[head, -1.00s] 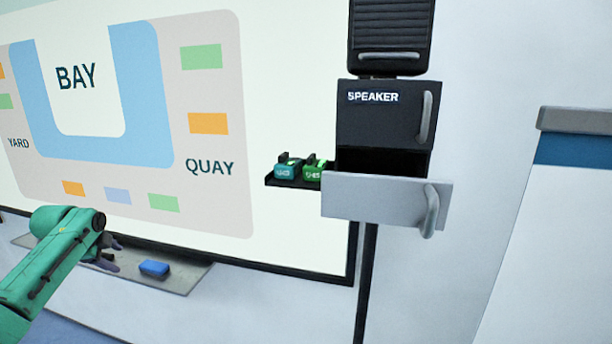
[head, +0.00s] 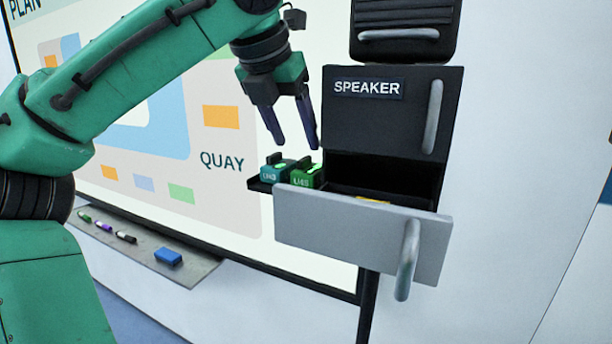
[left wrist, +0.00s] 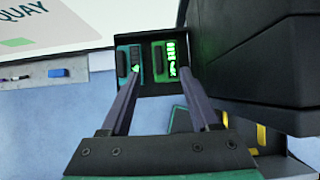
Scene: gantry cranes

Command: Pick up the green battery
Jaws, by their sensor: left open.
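The green battery (head: 306,177) sits on a small dark shelf (head: 262,187) on the left side of the speaker cabinet. A teal battery (head: 275,173) stands just left of it. My left gripper (head: 296,146) is open and empty, pointing down just above the two batteries. In the left wrist view, the green battery (left wrist: 165,62) with lit green bars shows ahead, between the lines of the two fingers (left wrist: 152,98). The teal battery (left wrist: 130,64) is to its left, beyond the left fingertip. My right gripper is in neither view.
The speaker cabinet (head: 390,120) stands close to the right of the batteries. Its lower drawer (head: 350,235) is pulled open, with something yellow inside. A whiteboard (head: 235,215) is behind. A tray (head: 150,250) below it holds markers and a blue eraser (head: 168,257).

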